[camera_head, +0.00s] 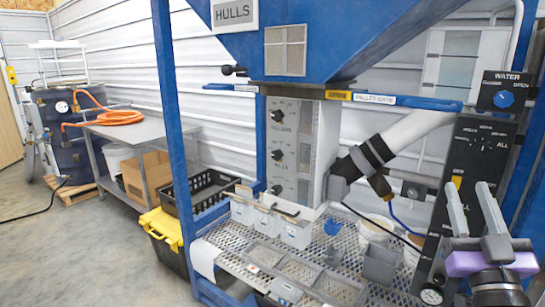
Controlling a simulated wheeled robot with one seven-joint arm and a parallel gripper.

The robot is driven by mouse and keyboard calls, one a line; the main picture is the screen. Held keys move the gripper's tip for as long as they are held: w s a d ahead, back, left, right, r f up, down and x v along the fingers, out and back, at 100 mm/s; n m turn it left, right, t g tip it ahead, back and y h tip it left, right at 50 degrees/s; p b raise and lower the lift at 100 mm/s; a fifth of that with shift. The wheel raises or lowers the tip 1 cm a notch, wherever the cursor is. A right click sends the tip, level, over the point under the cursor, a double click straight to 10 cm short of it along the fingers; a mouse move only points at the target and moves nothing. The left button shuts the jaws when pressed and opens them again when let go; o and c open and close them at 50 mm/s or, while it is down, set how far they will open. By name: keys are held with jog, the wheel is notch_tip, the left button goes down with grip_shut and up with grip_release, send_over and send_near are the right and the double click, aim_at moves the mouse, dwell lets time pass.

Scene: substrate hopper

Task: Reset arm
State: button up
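My gripper (470,190) is at the lower right of the head view, with its two grey fingers pointing up. The fingers stand apart with nothing between them, in front of the black control panel (474,150). The purple and black wrist shows below the fingers. My gripper touches nothing that I can make out. The lower part of the arm is cut off by the frame edge.
A blue hopper (340,35) labelled HULLS stands on a blue frame (170,110).

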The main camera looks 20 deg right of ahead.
jog(key=s+a+f+m+g, duration=0.25)
jog(key=s+a+f, duration=0.25)
jog(key=a+f, duration=0.55)
jog(key=s+a+f+n+g+y, duration=0.2)
jog(key=s+a+f+n+y, duration=0.1)
jog(key=s+a+f+y, duration=0.2)
jog(key=s+a+f+n+g+y, duration=0.2)
jog(key=s+a+f+y, duration=0.4)
jog(key=s, duration=1.2)
jog(key=a+f+n, duration=0.1)
jog(key=a+f, duration=0.3)
jog(key=f, duration=0.3)
jog(key=shift+f, duration=0.4)
